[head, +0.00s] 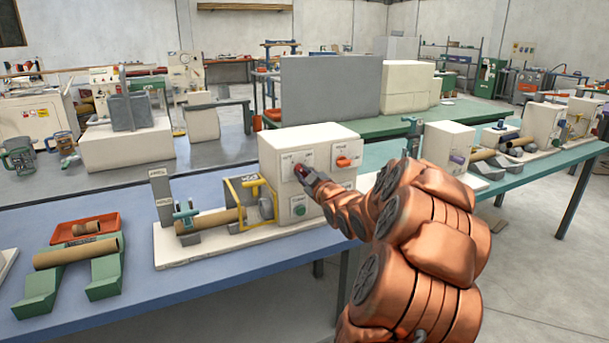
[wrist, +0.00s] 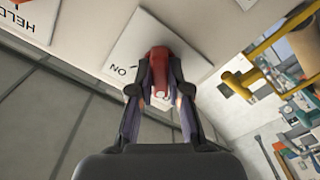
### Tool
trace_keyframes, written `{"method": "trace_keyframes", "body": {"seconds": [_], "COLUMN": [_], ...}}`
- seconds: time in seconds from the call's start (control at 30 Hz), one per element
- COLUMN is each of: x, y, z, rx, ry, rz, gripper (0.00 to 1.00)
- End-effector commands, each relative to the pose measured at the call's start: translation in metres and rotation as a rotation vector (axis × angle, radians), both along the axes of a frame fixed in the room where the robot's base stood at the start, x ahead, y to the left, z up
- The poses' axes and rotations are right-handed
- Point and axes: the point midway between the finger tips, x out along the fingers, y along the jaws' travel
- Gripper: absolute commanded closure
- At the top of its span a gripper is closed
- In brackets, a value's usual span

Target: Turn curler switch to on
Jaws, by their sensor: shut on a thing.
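The curler machine is a cream box (head: 325,150) on the bench, with switches and a green button on its front panel. In the wrist view, the red switch knob (wrist: 166,62) sits on a white plate (wrist: 140,50) lettered "ON". My gripper (wrist: 160,90) has a finger on each side of the red knob and is shut on it. In the head view, my gripper (head: 303,172) reaches the upper left switch of the panel; its fingers partly hide the knob. Which setting the knob points to I cannot tell.
An orange switch (head: 343,162) sits right of the knob. A yellow guard (head: 252,200) and a brown tube (head: 208,221) are left of the box. A green button (head: 299,209) is below. A second cream box (head: 447,145) stands to the right.

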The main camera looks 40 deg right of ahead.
Motion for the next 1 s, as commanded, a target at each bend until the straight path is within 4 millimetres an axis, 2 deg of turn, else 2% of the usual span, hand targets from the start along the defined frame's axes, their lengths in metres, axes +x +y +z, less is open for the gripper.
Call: {"method": "trace_keyframes", "body": {"seconds": [0.47, 1.0], "x": [0.0004, 0.0005], "y": [0.0007, 0.001], "z": [0.0005, 0.0013], "rx": [0.084, 0.528], "ry": [-0.028, -0.182], "rz": [0.002, 0.001], "gripper": [1.0, 1.0]}}
